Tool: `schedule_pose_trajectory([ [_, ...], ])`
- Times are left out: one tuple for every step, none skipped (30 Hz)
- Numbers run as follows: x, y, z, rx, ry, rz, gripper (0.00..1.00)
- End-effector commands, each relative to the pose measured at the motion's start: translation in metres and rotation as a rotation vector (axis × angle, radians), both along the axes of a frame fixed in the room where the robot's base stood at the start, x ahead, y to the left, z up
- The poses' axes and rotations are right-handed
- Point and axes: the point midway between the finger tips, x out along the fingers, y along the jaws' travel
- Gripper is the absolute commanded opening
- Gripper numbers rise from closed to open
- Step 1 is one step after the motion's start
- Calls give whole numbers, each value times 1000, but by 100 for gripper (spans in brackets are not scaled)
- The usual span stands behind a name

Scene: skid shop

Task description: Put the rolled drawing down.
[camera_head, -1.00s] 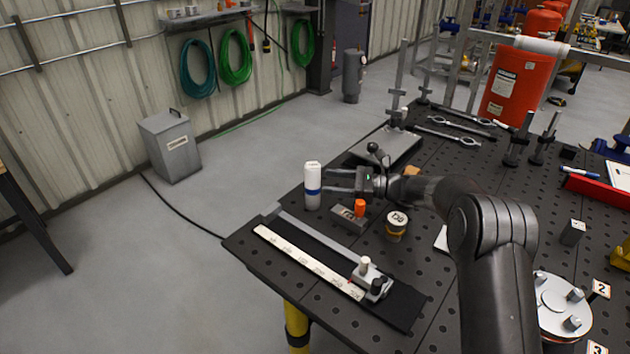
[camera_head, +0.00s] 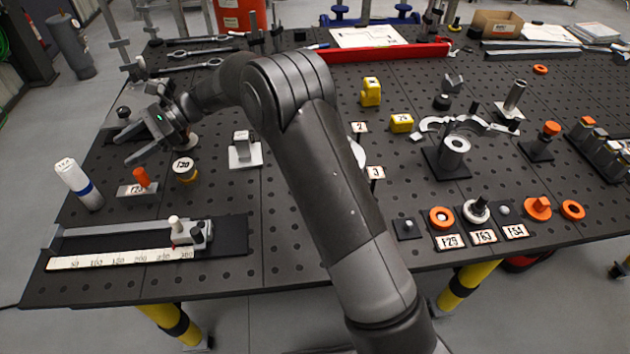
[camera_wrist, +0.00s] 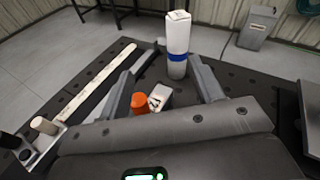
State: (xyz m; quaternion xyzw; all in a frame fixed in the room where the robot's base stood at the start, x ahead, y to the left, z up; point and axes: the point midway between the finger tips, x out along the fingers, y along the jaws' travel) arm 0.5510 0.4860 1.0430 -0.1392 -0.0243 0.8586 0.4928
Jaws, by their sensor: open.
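The rolled drawing (camera_head: 78,183) is a white roll with a blue band. It stands on end at the left edge of the black perforated table (camera_head: 215,190). In the wrist view the rolled drawing (camera_wrist: 178,42) stands upright just beyond the fingertips, with a gap around it. My gripper (camera_head: 130,138) is open and empty, to the right of and behind the roll in the head view. In the wrist view the two fingers of my gripper (camera_wrist: 162,76) are spread apart, with nothing held between them.
A small block with an orange knob (camera_head: 141,177) and a round tin labelled T30 (camera_head: 184,171) stand close to my gripper. A scale with a slide (camera_head: 120,257) lies along the front edge. Numbered parts (camera_head: 478,211) fill the right side. Bare table shows mid-left.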

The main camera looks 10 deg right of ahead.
Motion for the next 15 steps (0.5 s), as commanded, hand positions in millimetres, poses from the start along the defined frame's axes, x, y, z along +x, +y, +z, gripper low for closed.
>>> schedule_pose_trajectory([
  [-3,-17,15,-23,-69,-2,60],
  [-6,-27,21,-40,-108,0,60],
  [-9,-41,28,-61,-160,2,60],
  [-12,-51,33,-77,-200,4,60],
  [-15,-61,39,-94,-239,7,60],
  [-20,-74,45,-116,-292,12,60],
  [-23,-85,50,-134,-330,14,60],
  [-27,-95,54,-149,-368,19,60],
  [-32,-110,60,-173,-421,25,60],
  [-36,-120,64,-191,-458,28,60],
  [-40,-131,68,-209,-496,33,60],
  [-45,-146,72,-233,-546,39,60],
  [-50,-157,75,-252,-582,45,60],
  [-54,-168,78,-272,-619,51,60],
  [-61,-183,82,-298,-668,59,60],
])
